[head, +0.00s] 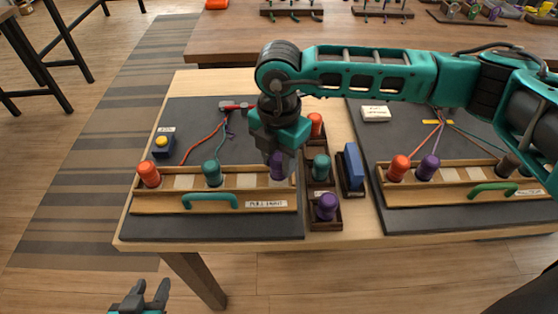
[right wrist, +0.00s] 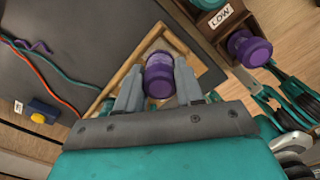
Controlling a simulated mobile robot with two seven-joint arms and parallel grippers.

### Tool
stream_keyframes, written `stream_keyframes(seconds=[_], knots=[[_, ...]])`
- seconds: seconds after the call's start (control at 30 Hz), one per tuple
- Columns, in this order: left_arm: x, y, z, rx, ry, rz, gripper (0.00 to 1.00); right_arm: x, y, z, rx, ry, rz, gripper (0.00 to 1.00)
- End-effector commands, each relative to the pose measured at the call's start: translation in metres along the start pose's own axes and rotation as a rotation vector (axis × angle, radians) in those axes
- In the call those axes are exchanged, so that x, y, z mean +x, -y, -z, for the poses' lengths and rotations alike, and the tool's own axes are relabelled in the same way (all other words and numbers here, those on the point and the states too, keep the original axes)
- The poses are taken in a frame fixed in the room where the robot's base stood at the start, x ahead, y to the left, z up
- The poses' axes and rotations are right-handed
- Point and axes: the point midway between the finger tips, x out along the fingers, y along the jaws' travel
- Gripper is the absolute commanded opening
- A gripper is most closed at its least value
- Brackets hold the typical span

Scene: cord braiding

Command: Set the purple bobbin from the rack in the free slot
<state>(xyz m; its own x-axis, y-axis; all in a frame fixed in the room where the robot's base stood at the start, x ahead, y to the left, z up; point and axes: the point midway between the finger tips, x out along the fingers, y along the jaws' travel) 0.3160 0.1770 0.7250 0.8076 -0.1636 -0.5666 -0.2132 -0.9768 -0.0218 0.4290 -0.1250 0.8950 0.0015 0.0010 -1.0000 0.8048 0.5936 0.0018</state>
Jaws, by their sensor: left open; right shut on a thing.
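My right gripper (head: 279,152) is shut on a purple bobbin (right wrist: 160,76), upright at the right end of the left wooden slot tray (head: 160,204). The purple bobbin (head: 277,168) partly shows below the fingers in the head view; I cannot tell whether it is seated or just above its slot. A red bobbin (head: 148,174) and a teal bobbin (head: 212,173) stand in the same tray, with pale empty places between. The rack (head: 309,195) holds another purple bobbin (head: 326,207), also seen in the right wrist view (right wrist: 248,48). My left gripper (head: 141,296) is open and empty, low in front of the table.
The rack also holds a teal bobbin (head: 321,167) and a red one (head: 316,124), close beside the tray. A blue block (head: 353,168) stands to their right. A second slot tray (head: 440,193) holds several bobbins. Cords run to a red clamp (head: 235,105).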

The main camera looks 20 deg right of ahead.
Motion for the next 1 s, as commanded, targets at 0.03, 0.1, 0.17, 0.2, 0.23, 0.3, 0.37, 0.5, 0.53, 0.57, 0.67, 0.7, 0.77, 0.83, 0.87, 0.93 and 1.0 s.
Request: stream_keyframes(seconds=[0.03, 0.1, 0.17, 0.2, 0.23, 0.3, 0.37, 0.5, 0.53, 0.57, 0.67, 0.7, 0.77, 0.83, 0.87, 0.93, 1.0], knots=[[0.0, 0.0, -0.001, 0.0, 0.0, 0.0, 0.43, 0.008, 0.0, 0.001, 0.0, -0.001, 0.001, 0.06], [0.0, 0.0, -0.001, -0.001, 0.0, 0.0, 0.43, 0.013, 0.0, 0.0, -0.001, 0.001, 0.0, 0.06], [0.0, 0.0, -0.001, -0.001, 0.0, 0.0, 0.43, 0.013, 0.0, 0.0, -0.001, 0.001, -0.002, 0.06], [0.0, 0.0, -0.001, -0.001, 0.0, 0.0, 0.43, 0.013, 0.0, 0.0, -0.001, 0.001, -0.002, 0.06], [0.0, 0.0, -0.001, -0.001, 0.0, 0.0, 0.43, 0.013, 0.0, 0.0, -0.001, 0.001, -0.002, 0.06], [0.0, 0.0, -0.001, -0.001, 0.001, 0.0, 0.43, 0.012, 0.0, 0.0, -0.001, 0.001, -0.002, 0.06], [0.001, 0.0, -0.002, -0.001, 0.001, 0.0, 0.43, 0.014, 0.0, 0.0, -0.001, 0.001, -0.001, 0.06], [0.003, -0.001, -0.006, -0.002, 0.002, 0.0, 0.43, 0.019, 0.0, 0.0, -0.001, 0.0, -0.001, 0.06], [0.004, -0.001, -0.007, -0.002, 0.003, 0.0, 0.43, 0.02, 0.0, 0.0, -0.001, 0.0, -0.001, 0.06], [0.004, -0.001, -0.008, -0.002, 0.004, 0.0, 0.43, 0.021, 0.0, 0.0, -0.001, 0.0, -0.001, 0.06], [0.003, -0.001, -0.007, -0.002, 0.006, 0.0, 0.43, 0.019, 0.0, 0.0, -0.001, 0.0, -0.001, 0.44], [0.003, -0.001, -0.007, -0.003, 0.006, -0.001, 0.43, 0.019, 0.0, 0.0, -0.001, 0.0, -0.001, 0.48], [0.003, -0.001, -0.007, -0.003, 0.006, -0.001, 0.43, 0.019, 0.0, 0.0, -0.001, 0.0, -0.001, 0.54], [0.003, -0.001, -0.006, -0.003, 0.006, -0.001, 0.43, 0.019, 0.0, 0.0, -0.001, 0.0, -0.001, 0.6], [0.003, -0.001, -0.006, -0.003, 0.005, -0.001, 0.43, 0.019, 0.0, 0.0, -0.001, 0.0, -0.001, 0.62], [0.003, -0.001, -0.006, -0.003, 0.005, -0.001, 0.43, 0.019, 0.0, 0.0, 0.0, 0.0, -0.001, 0.62], [0.003, -0.001, -0.006, -0.003, 0.005, -0.001, 0.43, 0.019, 0.0, 0.0, 0.0, 0.0, -0.001, 0.62]])
